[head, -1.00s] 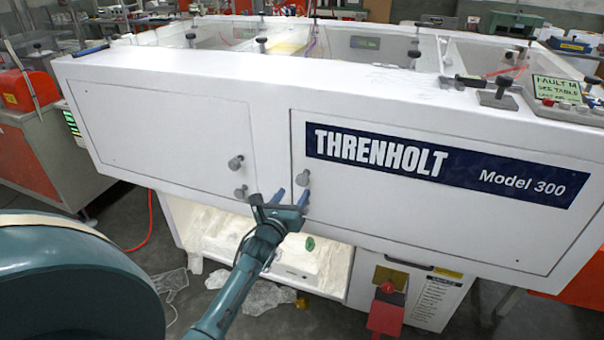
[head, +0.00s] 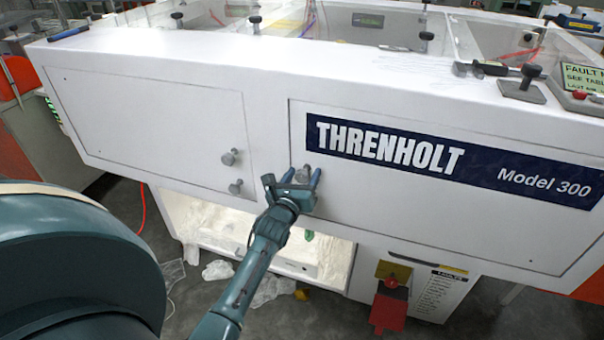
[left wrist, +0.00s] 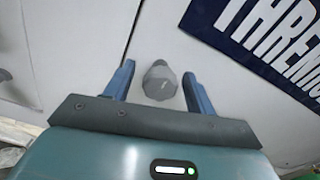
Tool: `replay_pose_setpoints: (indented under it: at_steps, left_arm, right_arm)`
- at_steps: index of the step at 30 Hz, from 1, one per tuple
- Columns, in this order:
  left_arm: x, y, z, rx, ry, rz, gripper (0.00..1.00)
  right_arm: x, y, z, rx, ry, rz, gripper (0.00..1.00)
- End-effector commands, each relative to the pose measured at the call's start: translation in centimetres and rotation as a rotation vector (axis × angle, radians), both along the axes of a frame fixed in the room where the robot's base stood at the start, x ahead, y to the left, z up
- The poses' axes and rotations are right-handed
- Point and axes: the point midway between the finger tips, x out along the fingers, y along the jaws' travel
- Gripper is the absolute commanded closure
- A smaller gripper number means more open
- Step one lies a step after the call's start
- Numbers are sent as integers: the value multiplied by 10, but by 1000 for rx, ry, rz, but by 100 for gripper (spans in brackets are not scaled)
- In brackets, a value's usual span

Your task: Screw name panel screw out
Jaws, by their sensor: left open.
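The name panel (head: 350,220) is a white door with a dark blue THRENHOLT Model 300 label. Its grey knob-headed screw (head: 304,171) sits near the panel's left edge, below the label's left end. My left gripper (head: 302,174) is open, with its blue fingers on either side of the screw. In the left wrist view, the screw (left wrist: 160,80) stands between the two spread fingers, with gaps visible on both sides. My right gripper is not in view.
The left door (head: 150,125) has two similar grey screws (head: 229,157) near its right edge. An open lower bay (head: 210,228) lies below. A red lockout part (head: 388,312) hangs at lower right. Plastic scraps (head: 268,290) lie on the floor.

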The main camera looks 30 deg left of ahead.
Motion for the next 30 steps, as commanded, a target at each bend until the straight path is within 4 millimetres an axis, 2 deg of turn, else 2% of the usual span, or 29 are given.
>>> replay_pose_setpoints:
  at_steps: [6,22,30]
  left_arm:
    - [0,0,0,0,0,0,45]
    - [0,0,0,0,0,0,89]
    - [0,0,0,-25,-6,0,89]
  right_arm:
    - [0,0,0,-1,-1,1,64]
    - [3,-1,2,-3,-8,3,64]
    - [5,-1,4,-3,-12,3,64]
